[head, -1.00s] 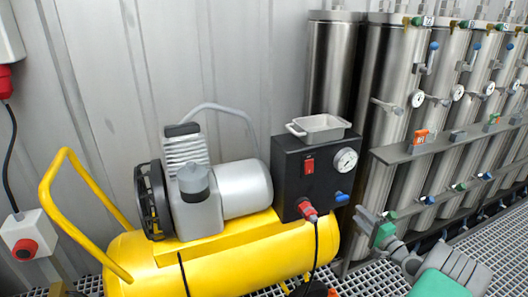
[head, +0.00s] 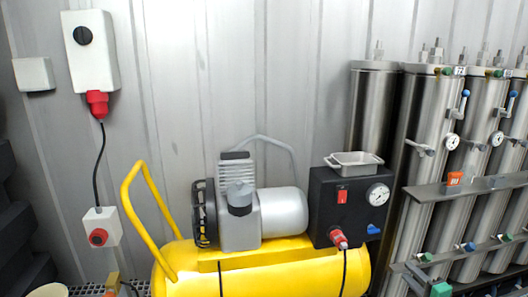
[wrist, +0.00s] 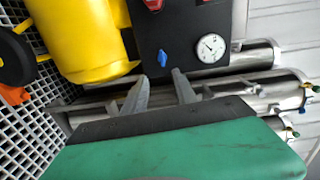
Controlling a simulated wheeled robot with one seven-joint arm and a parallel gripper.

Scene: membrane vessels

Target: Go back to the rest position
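My gripper (wrist: 160,76) shows in the wrist view with its two grey fingers apart and nothing between them. Its green and black body fills the lower part of that view. The fingers point toward the black control box (wrist: 182,38) and its blue knob (wrist: 157,59); whether they touch anything is hard to tell, but a gap seems to show. In the head view only a small part of my gripper (head: 416,275) shows at the bottom edge, right of the yellow compressor (head: 265,273) and in front of the steel vessels (head: 425,150).
A grey tray (head: 356,165) sits on the control box (head: 335,205). A rail (head: 425,192) with an orange valve handle (head: 454,178) runs along the vessels. A switch box (head: 90,50) and a red-button box (head: 100,228) are on the left. Grating floor (wrist: 30,135) shows in the wrist view.

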